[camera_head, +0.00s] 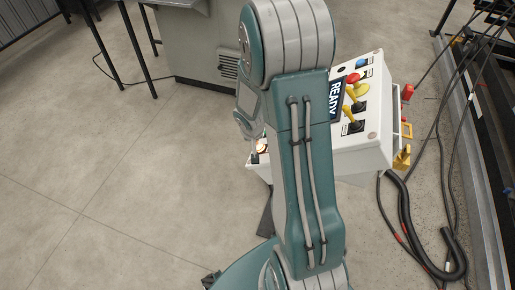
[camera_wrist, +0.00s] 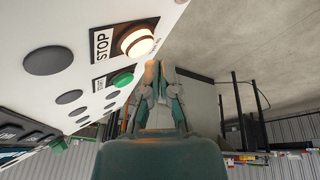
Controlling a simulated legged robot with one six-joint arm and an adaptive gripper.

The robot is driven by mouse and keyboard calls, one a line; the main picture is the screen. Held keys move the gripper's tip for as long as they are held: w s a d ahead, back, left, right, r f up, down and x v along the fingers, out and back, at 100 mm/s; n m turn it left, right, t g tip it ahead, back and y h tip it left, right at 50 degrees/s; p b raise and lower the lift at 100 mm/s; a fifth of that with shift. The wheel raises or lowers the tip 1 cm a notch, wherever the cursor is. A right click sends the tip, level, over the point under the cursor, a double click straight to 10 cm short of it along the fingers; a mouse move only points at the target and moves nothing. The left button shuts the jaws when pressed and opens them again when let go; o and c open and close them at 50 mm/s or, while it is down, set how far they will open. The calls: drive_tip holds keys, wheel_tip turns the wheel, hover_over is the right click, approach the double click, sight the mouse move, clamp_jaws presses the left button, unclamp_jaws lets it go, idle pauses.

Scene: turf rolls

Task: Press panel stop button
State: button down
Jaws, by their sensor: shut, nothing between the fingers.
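The white control panel (camera_head: 372,140) stands right of centre in the head view, partly hidden behind my arm. In the wrist view its face (camera_wrist: 80,70) fills the upper left. The stop button (camera_wrist: 137,41) is a pale, lit round button in a dark ring, beside a label reading STOP. A green start button (camera_wrist: 122,80) lies below it. In the head view a small lit button (camera_head: 262,146) shows at the panel's left edge, just left of my arm. My gripper (camera_wrist: 158,66) is shut and empty, its tips just below and right of the stop button, apparently apart from it.
The panel also carries a READY display (camera_head: 337,99), yellow levers (camera_head: 352,112) and a red knob (camera_head: 407,92). Black hoses (camera_head: 408,215) lie on the floor to the right, near a metal rail. A grey cabinet (camera_head: 205,45) stands behind. The floor at left is clear.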

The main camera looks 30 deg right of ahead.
drive_tip(key=shift+w+a+r, duration=0.35)
drive_tip(key=shift+w+r, duration=0.1)
drive_tip(key=shift+r, duration=0.2)
drive_tip(key=shift+w+a+r, duration=0.3)
drive_tip(key=shift+w+r, duration=0.1)
drive_tip(key=shift+r, duration=0.3)
drive_tip(key=shift+w+a+r, duration=0.35)
drive_tip(key=shift+w+r, duration=0.1)
drive_tip(key=shift+r, duration=0.2)
wheel_tip(320, 180, up, 9)
drive_tip(key=s+a+n, duration=0.1)
drive_tip(key=s+a, duration=0.2)
drive_tip(key=s+a+r+n+t+y, duration=0.1)
drive_tip(key=s+a+r+n, duration=0.1)
drive_tip(key=s+a+r, duration=0.2)
drive_tip(key=s+a+r+n+t+y, duration=0.1)
drive_tip(key=s+a+r, duration=0.4)
drive_tip(key=s+r, duration=0.5)
drive_tip(key=s+n+t, duration=0.1)
drive_tip(key=s, duration=0.2)
drive_tip(key=shift+r, duration=0.25)
drive_tip(key=shift+a, duration=0.1)
